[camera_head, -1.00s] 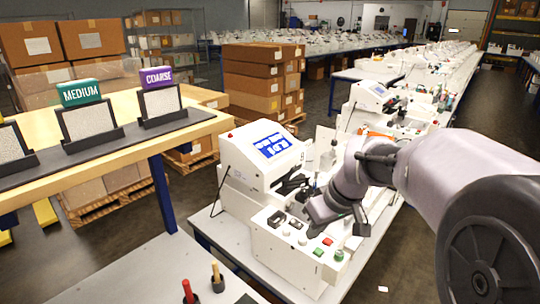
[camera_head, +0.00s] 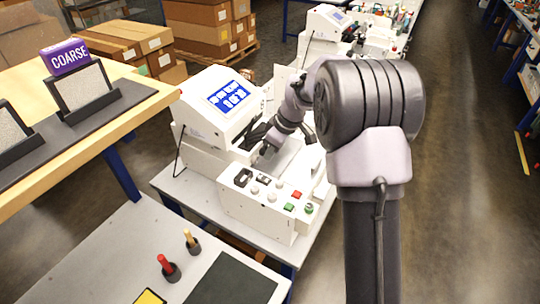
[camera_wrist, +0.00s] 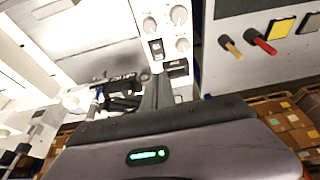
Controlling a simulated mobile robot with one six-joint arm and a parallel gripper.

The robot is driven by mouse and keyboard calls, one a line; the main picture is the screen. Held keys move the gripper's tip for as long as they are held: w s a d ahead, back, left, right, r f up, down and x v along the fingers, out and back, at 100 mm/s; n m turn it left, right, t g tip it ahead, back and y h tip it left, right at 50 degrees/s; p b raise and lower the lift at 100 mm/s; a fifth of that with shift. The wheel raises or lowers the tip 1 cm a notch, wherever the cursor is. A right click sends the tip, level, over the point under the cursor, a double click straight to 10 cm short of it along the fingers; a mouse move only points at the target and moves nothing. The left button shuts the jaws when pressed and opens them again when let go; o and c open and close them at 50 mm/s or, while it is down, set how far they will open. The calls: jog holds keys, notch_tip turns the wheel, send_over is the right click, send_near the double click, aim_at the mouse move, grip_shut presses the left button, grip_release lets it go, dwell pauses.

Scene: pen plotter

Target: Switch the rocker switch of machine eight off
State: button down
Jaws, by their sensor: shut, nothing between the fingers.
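A white machine (camera_head: 212,103) with a blue screen stands on a grey bench; I cannot read a number eight on it. Its front control panel (camera_head: 262,214) carries two black fittings: a larger one (camera_head: 243,177) at the left and a smaller one (camera_head: 264,181) beside it. They also show in the wrist view, as a small black switch (camera_wrist: 156,45) and a black block (camera_wrist: 176,68). I cannot tell the rocker's position. My gripper (camera_head: 262,150) is shut and empty, behind the panel near the machine's front. In the wrist view its fingers (camera_wrist: 161,82) point toward the black block, apparently apart from it.
The panel also has pale knobs (camera_head: 271,197), a red button (camera_head: 296,194) and green buttons (camera_head: 289,207). Red and tan handles (camera_head: 167,267) stand on the near bench (camera_head: 100,262). More machines (camera_head: 325,35) stand behind. The floor at right (camera_head: 450,190) is clear.

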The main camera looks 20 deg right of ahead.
aim_at(264, 179)
jog(key=b+x, duration=0.1)
jog(key=x, duration=0.9)
jog(key=shift+s+d+f, duration=0.15)
jog(key=shift+f, duration=0.1)
jog(key=shift+f+b, duration=0.5)
jog(key=shift+b, duration=0.55)
jog(key=shift+r+p, duration=0.3)
jog(key=shift+f, duration=0.1)
jog(key=shift+s+f+b, duration=0.15)
jog(key=shift+s+b, duration=0.05)
jog(key=shift+b, duration=0.1)
jog(key=shift+s+d, duration=0.45)
